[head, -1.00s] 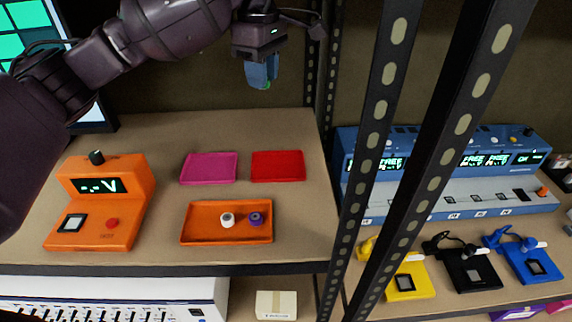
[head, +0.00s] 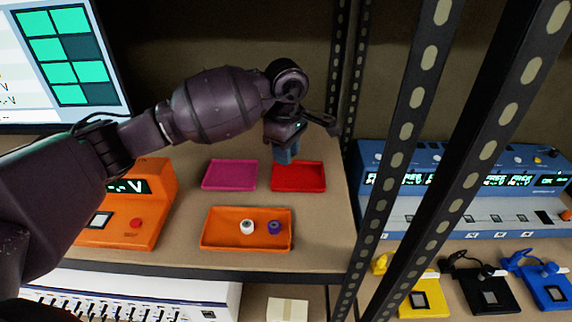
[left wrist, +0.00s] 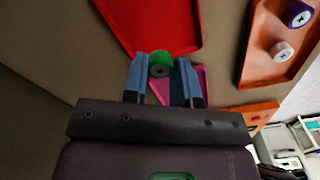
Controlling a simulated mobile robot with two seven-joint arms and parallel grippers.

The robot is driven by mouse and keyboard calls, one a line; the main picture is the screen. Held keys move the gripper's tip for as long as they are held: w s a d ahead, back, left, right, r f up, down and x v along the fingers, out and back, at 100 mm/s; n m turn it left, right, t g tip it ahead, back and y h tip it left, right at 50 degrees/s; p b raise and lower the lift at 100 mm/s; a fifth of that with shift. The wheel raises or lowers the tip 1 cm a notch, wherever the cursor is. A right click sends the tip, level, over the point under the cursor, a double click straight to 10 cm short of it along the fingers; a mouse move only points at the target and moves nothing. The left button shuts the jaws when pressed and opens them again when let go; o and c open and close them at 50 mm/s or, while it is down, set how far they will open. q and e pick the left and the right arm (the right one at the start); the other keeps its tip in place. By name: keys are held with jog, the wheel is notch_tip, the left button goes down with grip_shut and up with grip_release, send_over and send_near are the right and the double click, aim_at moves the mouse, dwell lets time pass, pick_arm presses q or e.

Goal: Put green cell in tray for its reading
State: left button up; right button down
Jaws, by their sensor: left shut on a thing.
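My left gripper (head: 286,155) is above the red tray (head: 298,178), near its back edge. In the left wrist view its blue fingers (left wrist: 161,78) are shut on the green cell (left wrist: 160,60), whose round end shows between the tips. The cell is hidden in the head view. The orange tray (head: 222,242) holds a white cell (head: 247,227) and a purple cell (head: 273,228). A magenta tray (head: 230,175) lies empty left of the red tray. My right gripper is not in view.
An orange reader with a display (head: 130,187) stands left of the trays. Black perforated shelf posts (head: 395,165) rise to the right. Beyond them stand a blue multi-slot device (head: 470,225) and yellow, black and blue units. A screen (head: 65,65) is at the back left.

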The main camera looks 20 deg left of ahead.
aim_at(286, 176)
pick_arm(q)
notch_tip(286, 176, down, 4)
jog(key=shift+f, duration=0.4)
jog(key=o, duration=0.4)
jog(key=shift+c, duration=0.2)
jog(key=shift+o, duration=0.5)
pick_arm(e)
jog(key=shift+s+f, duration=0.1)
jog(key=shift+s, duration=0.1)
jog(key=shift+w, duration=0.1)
